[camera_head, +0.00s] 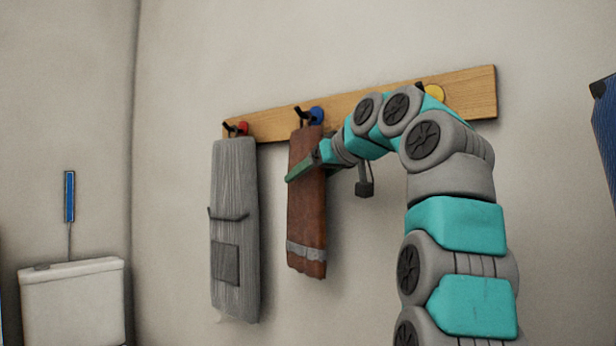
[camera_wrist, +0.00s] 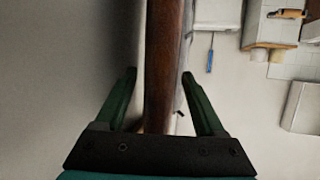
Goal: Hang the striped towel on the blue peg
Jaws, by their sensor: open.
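The striped towel (camera_head: 307,215) is rust-brown with a grey band near its lower end. It hangs from the blue peg (camera_head: 317,114) on the wooden rail. My gripper (camera_head: 290,178) is at the upper part of the towel, with one green finger across its front; the other finger is hidden behind it in the head view. In the wrist view the towel (camera_wrist: 163,60) runs edge-on between the two spread fingers of my gripper (camera_wrist: 159,75). The fingers stand apart with gaps on both sides of the cloth.
A grey apron (camera_head: 235,230) with a pocket hangs from the red peg (camera_head: 242,128), left of the towel. A yellow peg (camera_head: 435,93) sits at the right of the wooden rail (camera_head: 470,95), partly behind my arm. A white cistern (camera_head: 72,300) stands lower left. The wall below the rail's right is bare.

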